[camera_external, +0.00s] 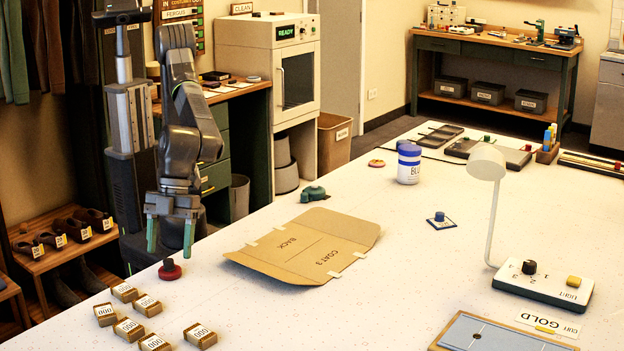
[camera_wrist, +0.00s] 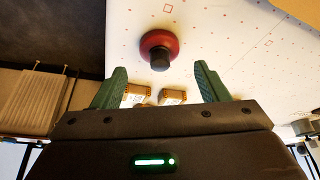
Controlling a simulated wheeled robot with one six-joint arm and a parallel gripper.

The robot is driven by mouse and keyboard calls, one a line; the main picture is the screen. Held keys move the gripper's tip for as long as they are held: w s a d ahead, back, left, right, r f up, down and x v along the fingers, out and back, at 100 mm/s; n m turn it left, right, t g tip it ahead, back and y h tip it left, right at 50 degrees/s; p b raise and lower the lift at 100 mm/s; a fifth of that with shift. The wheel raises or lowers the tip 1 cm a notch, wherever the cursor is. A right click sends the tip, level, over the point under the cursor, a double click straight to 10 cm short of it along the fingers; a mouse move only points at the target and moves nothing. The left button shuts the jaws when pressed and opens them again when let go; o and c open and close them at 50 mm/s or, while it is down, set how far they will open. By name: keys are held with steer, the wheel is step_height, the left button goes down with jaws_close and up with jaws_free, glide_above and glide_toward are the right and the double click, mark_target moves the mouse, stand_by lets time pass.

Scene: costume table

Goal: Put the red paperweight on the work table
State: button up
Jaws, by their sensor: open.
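The red paperweight (camera_external: 169,270) is a round red base with a dark knob on top. It stands on the white tabletop (camera_external: 400,290) near its left edge. In the wrist view the red paperweight (camera_wrist: 159,46) is beyond my fingertips, roughly centred between them. My gripper (camera_external: 171,234) is open and empty, with green fingers pointing down, above and close to the paperweight. My gripper also shows in the wrist view (camera_wrist: 163,80), with its two green fingers wide apart. Nothing hides the paperweight in either view.
Several small labelled blocks (camera_external: 130,328) lie in front of the paperweight. A flat cardboard piece (camera_external: 305,245) lies to its right. A white lamp (camera_external: 541,285), a blue-and-white jar (camera_external: 409,163) and a green object (camera_external: 314,193) stand further off. A green workbench (camera_external: 495,52) is at the back wall.

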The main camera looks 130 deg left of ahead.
steer(key=v, duration=0.8)
steer(key=shift+a+r, duration=0.1)
steer(key=shift+a, duration=0.05)
